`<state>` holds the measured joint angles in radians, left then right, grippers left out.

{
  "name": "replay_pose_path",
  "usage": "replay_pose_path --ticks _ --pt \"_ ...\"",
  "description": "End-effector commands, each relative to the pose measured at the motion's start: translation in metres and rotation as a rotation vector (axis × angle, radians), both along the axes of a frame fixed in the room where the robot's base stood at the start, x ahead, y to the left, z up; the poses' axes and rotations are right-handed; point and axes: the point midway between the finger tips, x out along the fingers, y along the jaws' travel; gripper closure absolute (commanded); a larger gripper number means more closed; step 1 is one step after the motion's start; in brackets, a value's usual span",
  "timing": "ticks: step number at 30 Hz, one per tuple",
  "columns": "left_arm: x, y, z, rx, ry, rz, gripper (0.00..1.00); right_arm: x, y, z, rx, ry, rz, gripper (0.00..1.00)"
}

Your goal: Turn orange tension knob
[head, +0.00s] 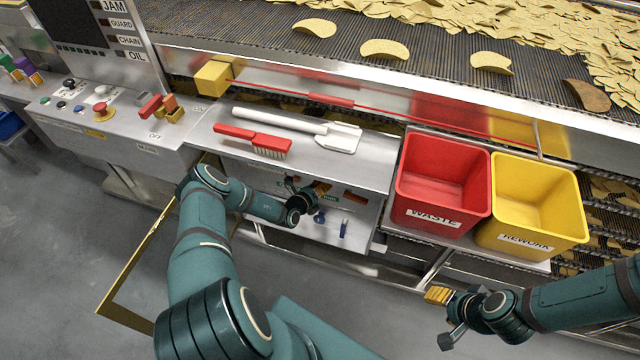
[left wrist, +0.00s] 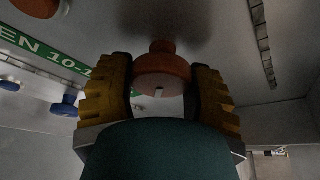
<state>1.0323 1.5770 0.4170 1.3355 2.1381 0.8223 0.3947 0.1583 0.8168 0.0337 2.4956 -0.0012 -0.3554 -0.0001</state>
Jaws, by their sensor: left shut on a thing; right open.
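The orange tension knob (left wrist: 162,75) shows in the left wrist view on a grey panel, with a small white mark on its lower face. My left gripper (left wrist: 160,92) has its two yellow ribbed fingers on either side of the knob and is shut on it. In the head view my left gripper (head: 318,189) is at the panel (head: 368,215) under the steel shelf, where I cannot make out the knob behind it. My right gripper (head: 440,295) is open and empty, out over the floor at the lower right.
Blue knobs (head: 343,229) sit on the panel close to my left gripper; one also shows in the left wrist view (left wrist: 66,106). A yellow-edged door (head: 135,250) hangs open at left. A red waste bin (head: 440,218) and yellow rework bin (head: 540,195) stand right of the panel.

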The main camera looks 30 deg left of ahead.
Motion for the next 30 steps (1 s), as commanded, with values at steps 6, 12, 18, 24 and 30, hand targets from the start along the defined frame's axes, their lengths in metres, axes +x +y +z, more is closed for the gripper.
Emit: replay_pose_path --ticks 6,12,18,24,30 --pt "0.0007 0.0001 0.0005 0.019 0.003 0.000 0.82 0.0001 0.0001 0.0024 0.000 0.001 0.001 0.50" --pt "0.0007 0.0001 0.0002 0.019 0.002 0.000 0.82 0.0002 0.0001 0.0021 0.000 0.001 0.001 0.50" --pt "0.0006 0.0001 0.0002 0.018 0.003 0.000 0.16 0.0000 0.0001 0.0022 0.000 0.001 0.001 0.50" --pt "0.0003 0.0001 0.0001 0.017 0.004 0.001 0.16 0.0000 0.0001 0.0022 0.000 0.001 0.000 0.50" --pt "-0.0041 0.0005 0.0010 0.016 0.004 0.001 0.16 0.0000 0.0001 0.0023 0.000 0.001 0.000 0.50"
